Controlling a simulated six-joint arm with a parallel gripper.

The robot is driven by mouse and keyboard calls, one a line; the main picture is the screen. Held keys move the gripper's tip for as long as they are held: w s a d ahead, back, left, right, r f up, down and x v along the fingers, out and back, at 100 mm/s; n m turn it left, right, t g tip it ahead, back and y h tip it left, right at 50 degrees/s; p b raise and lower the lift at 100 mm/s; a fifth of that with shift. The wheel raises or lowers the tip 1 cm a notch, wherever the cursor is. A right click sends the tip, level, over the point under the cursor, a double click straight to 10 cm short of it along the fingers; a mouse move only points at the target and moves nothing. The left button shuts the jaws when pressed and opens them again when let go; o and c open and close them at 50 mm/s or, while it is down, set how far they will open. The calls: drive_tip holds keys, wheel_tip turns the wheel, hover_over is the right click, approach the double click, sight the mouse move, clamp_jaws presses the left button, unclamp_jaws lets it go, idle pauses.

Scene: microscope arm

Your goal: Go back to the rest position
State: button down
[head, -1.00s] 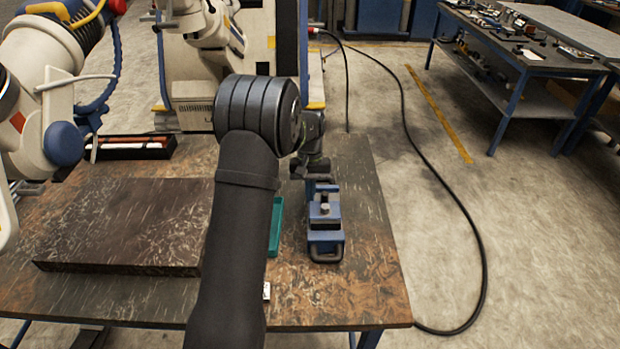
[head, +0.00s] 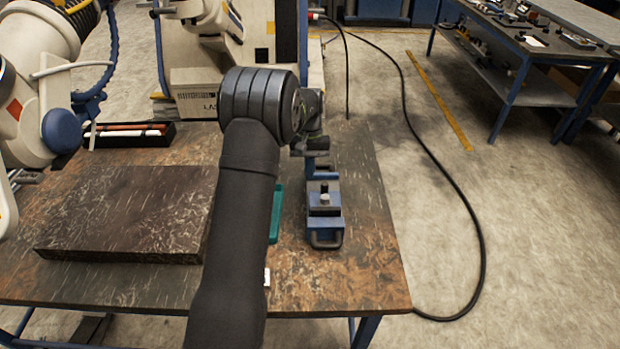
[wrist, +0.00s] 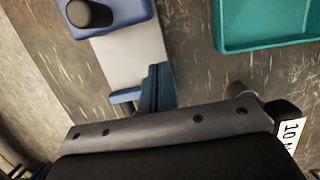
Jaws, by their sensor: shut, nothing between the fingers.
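My gripper (head: 316,145) is beyond my dark arm in the head view, just above the far end of a blue vise (head: 324,212). Its fingertips are hard to make out, but it looks shut and holds nothing. In the wrist view, the dark gripper body (wrist: 165,130) fills the lower part. The vise shows there at upper left, with a dark knob and a grey bed (wrist: 132,50). Whether the gripper touches the vise cannot be told.
A teal tray (head: 276,212) lies left of the vise, partly behind my arm. A large dark slab (head: 125,212) covers the table's left. A black case (head: 130,135) of red and white items stands behind it. A white label (wrist: 290,133) reads "10".

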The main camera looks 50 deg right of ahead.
drive_tip(key=v, duration=0.9)
drive_tip(key=shift+s+a, duration=0.1)
drive_tip(key=shift+a, duration=0.05)
drive_tip(key=x, duration=0.9)
drive_tip(key=shift+s+a+f, duration=0.1)
drive_tip(key=shift+f, duration=0.05)
drive_tip(key=shift+s+a+f, duration=0.25)
drive_tip(key=shift+s+a, duration=1.1)
drive_tip(key=shift+w+d, duration=0.15)
